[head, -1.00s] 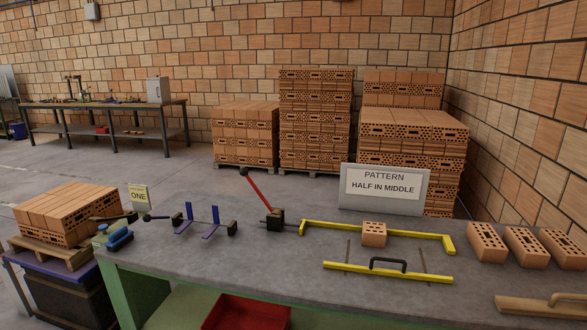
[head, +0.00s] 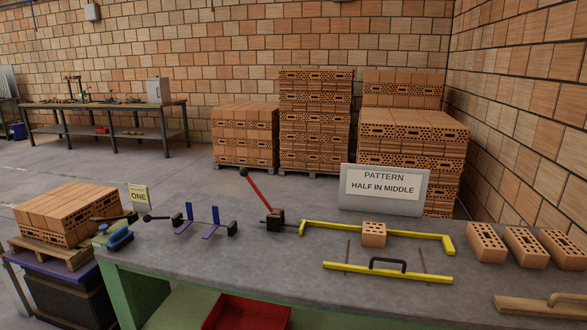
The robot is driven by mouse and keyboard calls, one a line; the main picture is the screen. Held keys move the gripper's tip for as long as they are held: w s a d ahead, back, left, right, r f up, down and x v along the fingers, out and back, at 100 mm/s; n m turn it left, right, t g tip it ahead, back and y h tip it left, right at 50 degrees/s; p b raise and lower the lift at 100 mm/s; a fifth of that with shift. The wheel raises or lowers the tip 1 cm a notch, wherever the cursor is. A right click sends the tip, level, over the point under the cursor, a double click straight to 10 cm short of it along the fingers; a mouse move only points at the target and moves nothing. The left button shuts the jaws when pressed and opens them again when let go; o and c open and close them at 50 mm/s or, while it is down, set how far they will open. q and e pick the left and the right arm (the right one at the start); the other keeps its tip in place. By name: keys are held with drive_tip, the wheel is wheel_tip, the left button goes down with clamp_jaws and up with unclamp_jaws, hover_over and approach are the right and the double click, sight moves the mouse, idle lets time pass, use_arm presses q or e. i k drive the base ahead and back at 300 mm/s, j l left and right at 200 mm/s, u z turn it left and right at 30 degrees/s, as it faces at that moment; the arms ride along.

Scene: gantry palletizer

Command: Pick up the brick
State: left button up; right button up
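Several loose bricks are on the grey workbench (head: 290,270). A small half brick (head: 374,233) stands between the yellow frame bars, near the back bar (head: 400,234). At the right, a brick (head: 487,243), a second brick (head: 526,247) and a third brick (head: 563,248) lie in a row with their holed ends facing me. A pallet of bricks (head: 66,212) stands at the left beside the bench. Which brick the task means I cannot tell. Neither of my grippers is in view.
A red lever (head: 257,190), blue brackets (head: 203,222) and a front yellow bar with a black handle (head: 388,265) are on the bench. A sign (head: 384,188) reads "PATTERN HALF IN MIDDLE". A wooden float (head: 545,307) lies front right.

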sight(564, 252)
drive_tip(key=z, duration=1.55)
drive_tip(key=i+l+u, duration=0.4)
drive_tip(key=i+l, duration=0.3)
drive_tip(key=i, duration=0.15)
drive_tip(key=i+l+u, duration=0.4)
drive_tip(key=i+l, duration=0.3)
drive_tip(key=l, duration=0.25)
